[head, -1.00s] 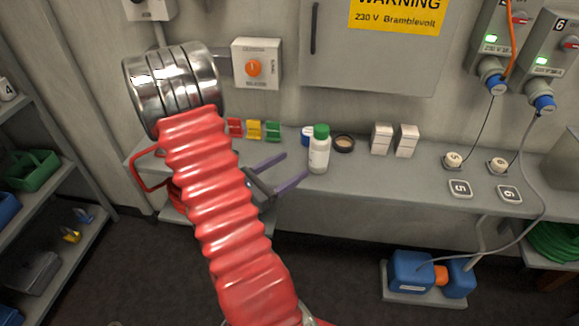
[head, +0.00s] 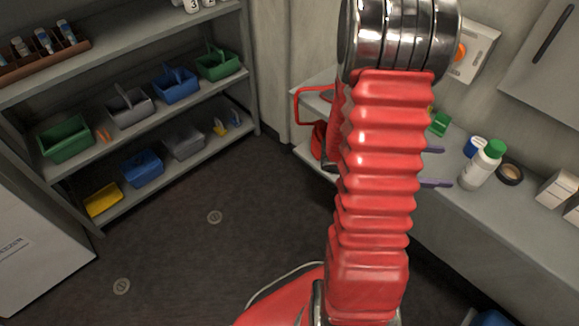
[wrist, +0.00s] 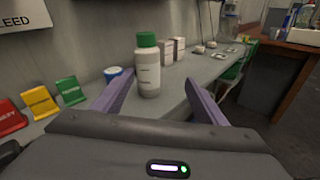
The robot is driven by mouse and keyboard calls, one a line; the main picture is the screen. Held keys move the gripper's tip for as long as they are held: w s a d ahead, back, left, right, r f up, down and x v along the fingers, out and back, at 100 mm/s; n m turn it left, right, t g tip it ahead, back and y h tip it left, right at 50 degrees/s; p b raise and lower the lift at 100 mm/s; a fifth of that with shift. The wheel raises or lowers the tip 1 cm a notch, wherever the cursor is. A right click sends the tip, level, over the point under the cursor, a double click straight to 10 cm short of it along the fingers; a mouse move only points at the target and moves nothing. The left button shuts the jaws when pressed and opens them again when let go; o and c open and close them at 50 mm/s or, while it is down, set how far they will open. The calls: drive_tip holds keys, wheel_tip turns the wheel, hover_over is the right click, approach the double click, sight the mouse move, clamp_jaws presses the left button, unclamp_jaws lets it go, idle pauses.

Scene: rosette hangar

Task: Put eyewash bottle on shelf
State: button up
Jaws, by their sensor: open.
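A white bottle with a green cap (head: 481,166) stands upright on the grey wall counter. It also shows in the wrist view (wrist: 148,75); its label is too small to read. My gripper (head: 440,167) is open and empty, its purple fingers pointing at the bottle. In the wrist view the fingers (wrist: 158,80) lie to either side of the bottle, which stands at or just beyond the tips; contact cannot be told. My red arm hides much of the gripper in the head view. A grey shelf unit (head: 165,143) stands at the left.
The shelves hold green, blue and grey caddies and a yellow bin (head: 103,200). Beside the bottle are a blue-and-white container (head: 473,147), a dark round tin (head: 510,173) and white boxes (head: 558,188). Coloured tags (wrist: 38,101) stand left of it. The floor (head: 200,240) between shelves and counter is clear.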

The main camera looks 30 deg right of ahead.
drive_tip(key=w+a+r+m+t+y, duration=0.3)
drive_tip(key=w+a+r+t+y, duration=0.1)
drive_tip(key=a, duration=0.9)
drive_tip(key=w+a+r+m+t+y, duration=0.3)
drive_tip(key=a+r+t+y, duration=0.1)
drive_tip(key=a, duration=1)
drive_tip(key=w+a+r+m+t+y, duration=0.3)
drive_tip(key=a+t+y, duration=0.3)
drive_tip(key=a, duration=0.7)
drive_tip(key=shift+w+a+r+t, duration=0.4)
drive_tip(key=shift+w+r, duration=0.15)
drive_tip(key=shift+w, duration=0.3)
